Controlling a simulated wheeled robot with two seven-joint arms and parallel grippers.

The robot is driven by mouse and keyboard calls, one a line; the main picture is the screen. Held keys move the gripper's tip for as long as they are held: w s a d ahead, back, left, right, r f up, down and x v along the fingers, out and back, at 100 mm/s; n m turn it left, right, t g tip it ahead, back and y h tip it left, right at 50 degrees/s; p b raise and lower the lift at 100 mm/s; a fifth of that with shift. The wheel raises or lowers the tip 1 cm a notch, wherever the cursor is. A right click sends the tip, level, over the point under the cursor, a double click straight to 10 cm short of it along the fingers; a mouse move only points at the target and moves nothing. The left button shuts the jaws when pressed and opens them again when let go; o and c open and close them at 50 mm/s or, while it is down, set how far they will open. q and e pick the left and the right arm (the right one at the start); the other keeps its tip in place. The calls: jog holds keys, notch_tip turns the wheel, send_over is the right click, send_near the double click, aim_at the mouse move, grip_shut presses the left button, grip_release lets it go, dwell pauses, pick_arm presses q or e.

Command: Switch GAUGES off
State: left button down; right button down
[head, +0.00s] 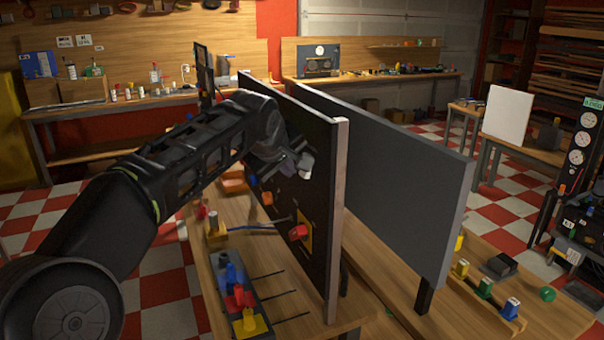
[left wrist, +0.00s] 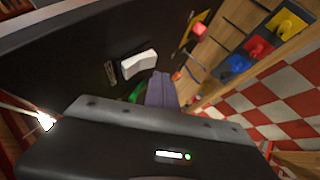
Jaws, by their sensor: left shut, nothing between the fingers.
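A black upright panel (head: 315,140) carries the controls. My left gripper (head: 297,160) is close to its face, in the upper part, shut and empty. In the left wrist view the shut fingers (left wrist: 161,90) lie beside a white block-like control (left wrist: 138,64), with a small metal piece (left wrist: 110,72) beyond it. I cannot tell whether the fingers touch the white control. A red knob (head: 298,232) on a yellow plate sits lower on the panel; it also shows in the left wrist view (left wrist: 199,29). No GAUGES label is readable, so I cannot tell which control it marks.
A grey panel (head: 395,165) stands behind the black one. On the wooden table (head: 215,275), in front of the black panel, a dark tray (head: 262,295) holds blue, red and yellow pieces. A yellow block (head: 216,233) stands nearby. Red-and-white floor surrounds the table.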

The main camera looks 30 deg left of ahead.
pick_arm(q)
jog(key=shift+w+d, duration=0.1)
dwell(0.7)
jog(key=shift+w+d+f, duration=0.15)
jog(key=shift+w, duration=0.1)
jog(key=shift+w+d+f, duration=0.2)
jog(key=shift+w+d, duration=0.05)
jog(key=shift+w, duration=0.1)
dwell(0.8)
jog(key=shift+s+a+r, duration=0.1)
jog(key=shift+s+a, duration=0.05)
dwell(0.3)
jog(key=shift+s+a+r, duration=0.25)
jog(key=shift+s+a, duration=0.1)
jog(key=shift+s, duration=0.2)
jog(key=s+a, duration=0.1)
jog(key=s+r, duration=0.1)
jog(key=s+a+r, duration=0.1)
jog(key=shift+s+a, duration=0.3)
jog(key=shift+s, duration=0.05)
dwell(0.3)
dwell(0.4)
